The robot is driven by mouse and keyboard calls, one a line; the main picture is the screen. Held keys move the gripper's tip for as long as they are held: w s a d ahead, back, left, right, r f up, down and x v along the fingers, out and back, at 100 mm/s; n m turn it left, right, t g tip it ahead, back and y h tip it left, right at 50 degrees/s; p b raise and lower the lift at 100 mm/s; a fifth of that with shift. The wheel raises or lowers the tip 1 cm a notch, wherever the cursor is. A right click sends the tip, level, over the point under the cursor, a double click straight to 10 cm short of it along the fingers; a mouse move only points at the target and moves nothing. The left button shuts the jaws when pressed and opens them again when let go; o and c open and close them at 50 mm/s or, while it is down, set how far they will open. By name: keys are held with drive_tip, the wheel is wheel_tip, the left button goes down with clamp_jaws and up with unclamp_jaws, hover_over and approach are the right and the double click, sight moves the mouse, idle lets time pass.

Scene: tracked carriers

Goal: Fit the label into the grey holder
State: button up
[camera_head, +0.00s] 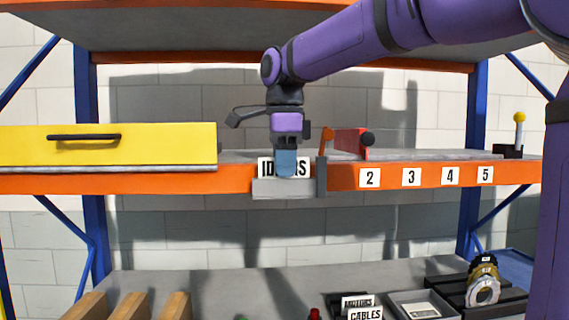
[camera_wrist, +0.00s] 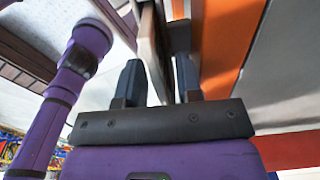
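The label (camera_head: 301,167) is a white plate with black letters, of which "ID" and "RS" show on either side of my gripper. It stands upright at the grey holder (camera_head: 265,189) on the orange shelf edge. Its lower edge is at the holder's top; how deep it sits I cannot tell. My gripper (camera_head: 286,168) points down in front of the label and hides its middle. In the wrist view my gripper's two dark fingers (camera_wrist: 160,75) stand apart, with an upright plate between them and a light gap beside the left finger. Contact is hard to tell.
A grey upright post (camera_head: 321,176) stands at the holder's right end. A red piece with an orange lever (camera_head: 347,141) is behind it. A yellow drawer (camera_head: 110,146) is left, and number plates (camera_head: 411,177) are right. Other labels (camera_head: 365,312) lie on the lower shelf.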

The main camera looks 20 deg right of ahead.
wheel_tip(320, 180, up, 12)
drive_tip(key=shift+r, duration=0.15)
idle(0.7)
drive_tip(key=s+d+f+n+t, duration=0.2)
drive_tip(key=s+d+f+n, duration=0.1)
drive_tip(key=s+f+n, duration=0.7)
drive_tip(key=s+d+f+n+t, duration=0.3)
drive_tip(key=s+f+n, duration=0.8)
drive_tip(key=f, duration=0.5)
drive_tip(key=shift+d+f+n, duration=0.15)
drive_tip(key=shift+d+n, duration=0.15)
drive_tip(key=shift+d, duration=0.1)
